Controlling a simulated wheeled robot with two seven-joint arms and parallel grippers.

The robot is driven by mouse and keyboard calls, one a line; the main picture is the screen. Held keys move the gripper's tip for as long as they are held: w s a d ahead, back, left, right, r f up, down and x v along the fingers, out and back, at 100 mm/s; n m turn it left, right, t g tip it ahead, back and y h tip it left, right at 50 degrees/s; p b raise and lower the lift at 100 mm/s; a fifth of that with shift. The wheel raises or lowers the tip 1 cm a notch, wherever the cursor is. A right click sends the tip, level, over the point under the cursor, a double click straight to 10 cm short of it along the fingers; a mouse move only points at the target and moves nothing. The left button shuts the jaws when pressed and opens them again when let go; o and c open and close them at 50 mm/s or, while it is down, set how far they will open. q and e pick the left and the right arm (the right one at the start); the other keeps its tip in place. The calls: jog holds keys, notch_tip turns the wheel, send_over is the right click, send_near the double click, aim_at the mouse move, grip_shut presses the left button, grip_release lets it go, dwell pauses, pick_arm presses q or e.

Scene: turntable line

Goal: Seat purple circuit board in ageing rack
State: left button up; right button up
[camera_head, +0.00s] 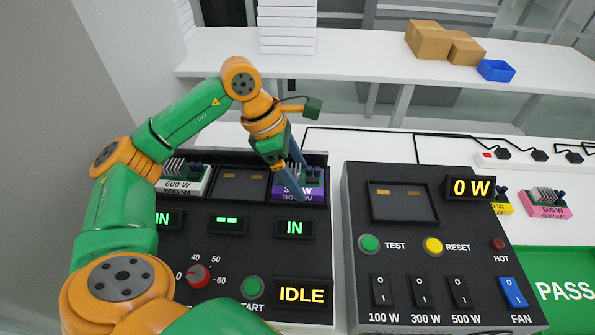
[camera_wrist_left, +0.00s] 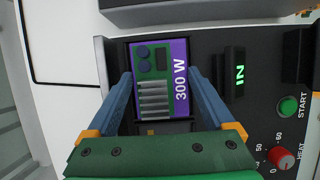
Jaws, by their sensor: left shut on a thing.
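The purple circuit board (camera_head: 314,192), labelled 300 W, sits in the right-hand slot of the black ageing rack (camera_head: 262,255). In the left wrist view the board (camera_wrist_left: 181,62) lies within the slot's frame, and the display beside it reads IN. My left gripper (camera_head: 290,178) reaches down from above and is shut on the board, one finger on each side of it. The fingers partly cover its label in the head view. How deep the board sits is hard to tell. My right gripper is not in view.
A white 600 W board (camera_head: 190,182) fills the rack's left slot; the middle slot (camera_head: 240,184) is empty. The rack's screen (camera_head: 302,293) reads IDLE. To the right stand a black test station (camera_head: 410,270) with an empty bay, a pink board (camera_head: 545,203) and a green PASS area (camera_head: 540,262).

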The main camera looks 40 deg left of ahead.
pick_arm(q)
jog(key=o, duration=1.3)
